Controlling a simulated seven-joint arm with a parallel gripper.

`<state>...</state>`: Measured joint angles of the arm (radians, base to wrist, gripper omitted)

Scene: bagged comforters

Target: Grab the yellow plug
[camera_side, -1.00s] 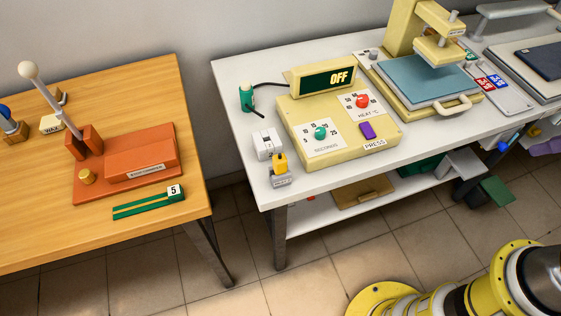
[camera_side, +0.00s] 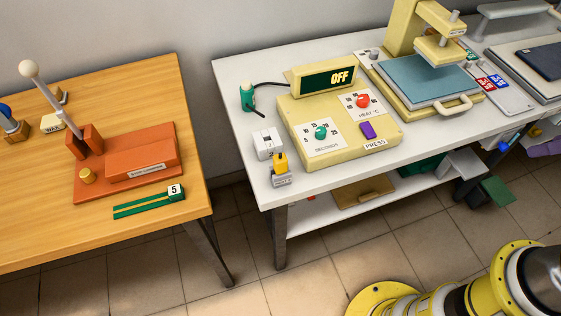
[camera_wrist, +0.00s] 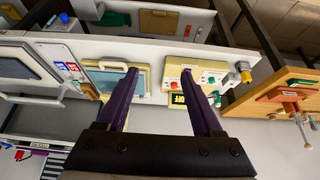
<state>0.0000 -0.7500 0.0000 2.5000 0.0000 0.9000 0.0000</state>
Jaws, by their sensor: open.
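The yellow plug (camera_side: 281,161) stands upright in a small grey labelled holder (camera_side: 282,179) at the front left corner of the white table. In the wrist view the yellow plug (camera_wrist: 245,76) is small and far off, to the right of my fingers, with its grey holder (camera_wrist: 243,66) beside it. My gripper (camera_wrist: 160,72) shows two long purple fingers spread wide apart with nothing between them. It is well away from the plug. My gripper is outside the side view.
A white socket block (camera_side: 267,144) stands just behind the plug. The cream control box (camera_side: 340,135) with dials is close on its right. A green plug (camera_side: 247,97) with a black cable is farther back. The wooden table (camera_side: 60,225) is across a gap on the left.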

